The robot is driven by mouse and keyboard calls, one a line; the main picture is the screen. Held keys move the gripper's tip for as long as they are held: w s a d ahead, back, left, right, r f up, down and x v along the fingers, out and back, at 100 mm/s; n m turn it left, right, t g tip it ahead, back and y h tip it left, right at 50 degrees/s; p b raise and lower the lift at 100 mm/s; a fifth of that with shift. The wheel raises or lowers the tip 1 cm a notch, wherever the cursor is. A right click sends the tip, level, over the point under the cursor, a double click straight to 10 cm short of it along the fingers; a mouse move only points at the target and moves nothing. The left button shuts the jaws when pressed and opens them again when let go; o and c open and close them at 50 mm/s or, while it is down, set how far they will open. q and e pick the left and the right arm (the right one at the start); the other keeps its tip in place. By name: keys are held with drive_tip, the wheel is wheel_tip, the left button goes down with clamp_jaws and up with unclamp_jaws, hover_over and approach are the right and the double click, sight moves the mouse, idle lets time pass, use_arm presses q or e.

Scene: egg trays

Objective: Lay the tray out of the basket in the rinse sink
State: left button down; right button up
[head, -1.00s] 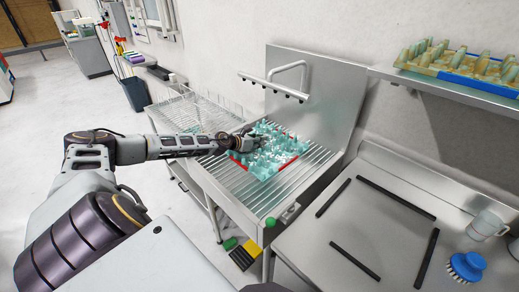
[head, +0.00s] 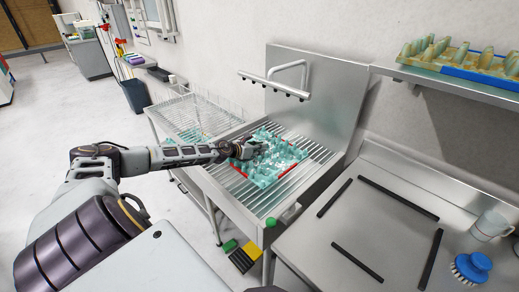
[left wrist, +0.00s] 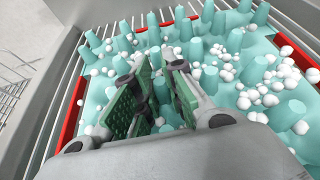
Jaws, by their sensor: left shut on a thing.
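The teal egg tray (head: 262,180) lies over the slatted grate of the rinse sink (head: 225,195), within red marks (head: 238,170). Its pegs stand upward. My left gripper (head: 243,150) is at the tray's left side. In the left wrist view, the green-padded fingers (left wrist: 158,100) are shut on part of the tray (left wrist: 95,95), and white foam beads lie among its pegs. The fingers hide the exact spot held. My right gripper is out of view.
A tap bar (head: 273,84) overhangs the back of the sink. The steel counter (head: 385,235) at right has black strips, a blue brush (head: 470,266) and a clear jug (head: 490,225). A shelf (head: 460,82) above holds another tray.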

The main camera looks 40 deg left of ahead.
use_arm(q)
drive_tip(key=c, duration=1.5)
unclamp_jaws()
drive_tip(key=shift+s+a, duration=0.1)
drive_tip(key=shift+s, duration=0.05)
